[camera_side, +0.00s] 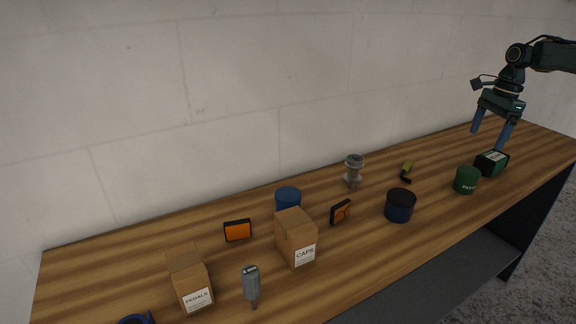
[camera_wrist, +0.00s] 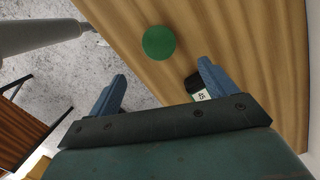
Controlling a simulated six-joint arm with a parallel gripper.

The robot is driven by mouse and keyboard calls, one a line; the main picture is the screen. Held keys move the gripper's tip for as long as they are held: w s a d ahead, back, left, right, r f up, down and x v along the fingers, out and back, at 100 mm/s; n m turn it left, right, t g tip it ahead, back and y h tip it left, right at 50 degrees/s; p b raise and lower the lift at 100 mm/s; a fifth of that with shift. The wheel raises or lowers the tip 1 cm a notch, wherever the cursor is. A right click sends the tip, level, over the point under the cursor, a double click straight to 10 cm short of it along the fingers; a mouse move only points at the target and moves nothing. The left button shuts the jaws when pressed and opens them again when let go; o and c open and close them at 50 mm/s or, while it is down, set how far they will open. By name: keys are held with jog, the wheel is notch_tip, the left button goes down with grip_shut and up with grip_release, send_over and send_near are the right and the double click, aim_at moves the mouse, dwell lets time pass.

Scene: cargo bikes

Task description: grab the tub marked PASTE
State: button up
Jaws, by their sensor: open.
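The tub marked PASTE (camera_side: 467,180) is a small green round tub standing upright near the front edge at the right of the bench. In the wrist view its round green top (camera_wrist: 159,43) lies ahead of the fingers, near the bench edge. My gripper (camera_side: 490,140) is open and empty, above the bench at the right end. In the wrist view its two blue fingers (camera_wrist: 163,88) are spread wide, apart from the tub. A dark box with a green side and a white label (camera_side: 492,162) stands just right of the tub; it is partly hidden by the right finger in the wrist view (camera_wrist: 197,88).
The wooden bench (camera_side: 350,265) runs along a pale wall. A dark blue tub (camera_side: 399,206), a yellow-and-black item (camera_side: 406,171) and a grey metal part (camera_side: 353,171) stand left of the green tub. Cardboard boxes marked CAPS (camera_side: 296,238) and PEDALS (camera_side: 190,279) are further left.

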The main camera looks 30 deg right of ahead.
aim_at(470, 170)
jog(key=shift+w+a+f, duration=0.1)
jog(key=shift+a+f, duration=0.1)
jog(key=shift+f, duration=1.25)
jog(key=shift+w+a+f, duration=0.1)
jog(key=shift+a+f, duration=0.05)
jog(key=shift+f, duration=1.25)
jog(key=shift+w+a+f, duration=0.1)
jog(key=shift+a+f, duration=0.1)
jog(key=shift+f, duration=1.25)
jog(key=shift+a+f, duration=0.2)
jog(key=shift+f, duration=1.1)
jog(key=shift+a+f, duration=0.15)
jog(key=shift+f, duration=1.1)
jog(key=c, duration=1.2)
